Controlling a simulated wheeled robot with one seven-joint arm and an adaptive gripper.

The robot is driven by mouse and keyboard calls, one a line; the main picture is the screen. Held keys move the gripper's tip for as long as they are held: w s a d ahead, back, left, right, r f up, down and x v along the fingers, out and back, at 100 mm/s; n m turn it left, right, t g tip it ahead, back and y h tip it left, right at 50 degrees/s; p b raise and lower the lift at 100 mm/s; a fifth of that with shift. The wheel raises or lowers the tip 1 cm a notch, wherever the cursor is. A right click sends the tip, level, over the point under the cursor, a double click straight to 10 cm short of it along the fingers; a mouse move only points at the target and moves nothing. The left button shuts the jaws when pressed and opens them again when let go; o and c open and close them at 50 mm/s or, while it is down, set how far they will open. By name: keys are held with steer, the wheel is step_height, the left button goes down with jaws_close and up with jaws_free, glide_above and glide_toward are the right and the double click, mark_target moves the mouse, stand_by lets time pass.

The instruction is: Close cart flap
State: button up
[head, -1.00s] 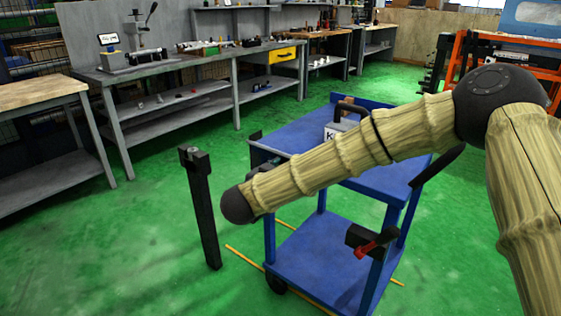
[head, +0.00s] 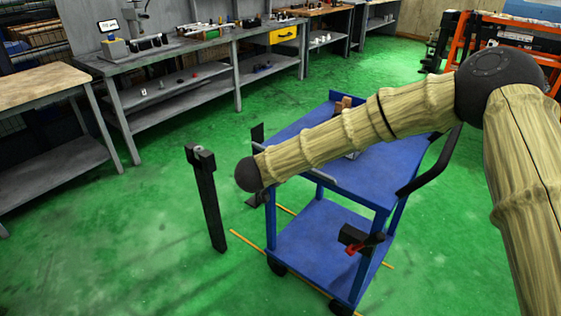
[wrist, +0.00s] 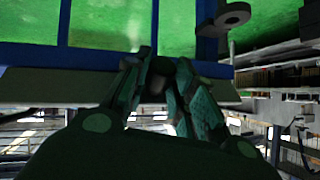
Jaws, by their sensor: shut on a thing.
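The blue two-shelf cart (head: 385,170) stands at centre right in the head view, partly covered by my arm. A narrow grey strip (head: 322,179), likely part of the cart flap, shows along its near top edge below my arm. In the wrist view the flap (wrist: 60,86) appears as a dark greyish plate beside the cart's blue frame (wrist: 90,55). My gripper (wrist: 158,70) is at this plate, its fingers close together and shut on it. The exact contact is dark and partly hidden.
A black post (head: 207,200) stands on the floor left of the cart. A black clamp-like part with a red piece (head: 358,240) is on the cart's near leg. Grey workbenches (head: 200,55) line the back. Green floor between post and benches is clear.

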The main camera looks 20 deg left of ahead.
steer(key=shift+w+d+r+m+g+y+p, duration=0.15)
steer(key=shift+r+g+p, duration=0.45)
steer(key=shift+p, duration=1.45)
steer(key=shift+w+r+m+g+y+p, duration=0.1)
steer(key=shift+w+r+g+y+p, duration=0.5)
steer(key=shift+p, duration=1.5)
steer(key=shift+s+d+r+m+g+h+p, duration=0.25)
steer(key=shift+g+p, duration=0.65)
steer(key=shift+p, duration=1.15)
steer(key=p, duration=0.2)
steer(key=g+p, duration=0.1)
steer(key=p, duration=0.1)
steer(key=shift+w+a+r+g+y+p, duration=0.15)
steer(key=shift+w+r+g+y+p, duration=0.15)
steer(key=shift+y+p, duration=0.1)
steer(key=shift+w+g+p, duration=0.15)
steer(key=shift+g+p, duration=0.15)
steer(key=shift+p, duration=0.5)
steer(key=o, duration=1)
steer(key=shift+f, duration=0.1)
steer(key=v, duration=1.2)
